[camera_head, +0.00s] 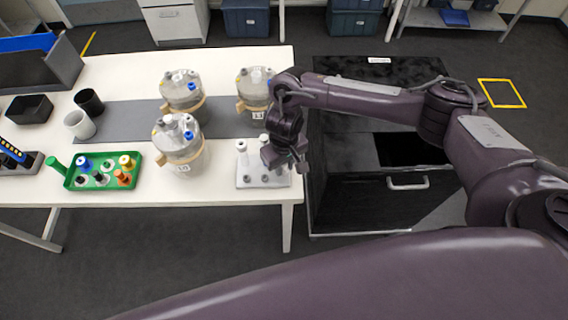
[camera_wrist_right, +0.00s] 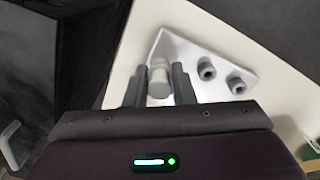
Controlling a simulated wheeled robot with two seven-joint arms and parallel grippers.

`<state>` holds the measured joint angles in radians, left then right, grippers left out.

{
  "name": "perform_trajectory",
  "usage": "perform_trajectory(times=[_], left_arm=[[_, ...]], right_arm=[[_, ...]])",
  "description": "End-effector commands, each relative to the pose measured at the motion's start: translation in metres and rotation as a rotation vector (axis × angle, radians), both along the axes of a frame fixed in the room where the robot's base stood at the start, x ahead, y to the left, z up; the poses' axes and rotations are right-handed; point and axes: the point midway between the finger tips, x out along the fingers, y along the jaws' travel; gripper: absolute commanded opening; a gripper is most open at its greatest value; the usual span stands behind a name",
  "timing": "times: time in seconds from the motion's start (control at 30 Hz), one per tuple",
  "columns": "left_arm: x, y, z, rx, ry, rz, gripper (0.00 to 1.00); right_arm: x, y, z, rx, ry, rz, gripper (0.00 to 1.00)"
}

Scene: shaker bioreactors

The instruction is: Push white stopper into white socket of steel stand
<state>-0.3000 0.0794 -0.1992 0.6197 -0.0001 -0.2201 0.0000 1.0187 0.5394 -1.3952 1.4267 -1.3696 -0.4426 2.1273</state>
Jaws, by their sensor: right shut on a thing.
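The steel stand (camera_head: 245,181) sits at the right front corner of the white table, with several short upright posts on it. It also shows in the wrist view (camera_wrist_right: 211,92), where two grey posts (camera_wrist_right: 206,71) stand clear to the right of my fingers. My right gripper (camera_head: 285,160) is over the stand's right side. In the wrist view my right gripper (camera_wrist_right: 158,82) is shut on the white stopper (camera_wrist_right: 158,72), which is upright between the fingers. The white socket cannot be told apart, and I cannot tell whether the stopper is in it. My left gripper is out of view.
A green tray (camera_head: 73,187) with several coloured stoppers lies at the table's left. Three bioreactor vessels, one close by (camera_head: 178,145), stand left of and behind the stand. A black cabinet (camera_head: 350,195) is right of the table, under my right arm.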

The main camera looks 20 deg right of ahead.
Motion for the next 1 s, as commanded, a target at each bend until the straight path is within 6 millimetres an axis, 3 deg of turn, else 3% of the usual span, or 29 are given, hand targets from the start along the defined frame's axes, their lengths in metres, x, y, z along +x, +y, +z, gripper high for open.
perform_trajectory(times=[0.63,0.67,0.7,0.83,1.0], left_arm=[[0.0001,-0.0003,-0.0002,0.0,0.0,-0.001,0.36],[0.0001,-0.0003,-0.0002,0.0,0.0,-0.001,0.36],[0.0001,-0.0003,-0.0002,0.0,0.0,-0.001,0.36],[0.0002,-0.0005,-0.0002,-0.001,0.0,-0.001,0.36],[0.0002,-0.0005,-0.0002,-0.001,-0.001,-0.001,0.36]], right_arm=[[-0.0003,0.0001,-0.008,0.001,0.001,0.0,0.0],[-0.0003,0.0001,-0.008,0.001,0.001,0.0,0.27],[-0.0002,0.0002,-0.0079,0.0,0.001,0.0,0.32],[-0.0002,0.0001,-0.0079,0.0,0.0,0.0,0.48],[-0.0001,0.0001,-0.0078,0.0,0.0,0.0,0.48]])
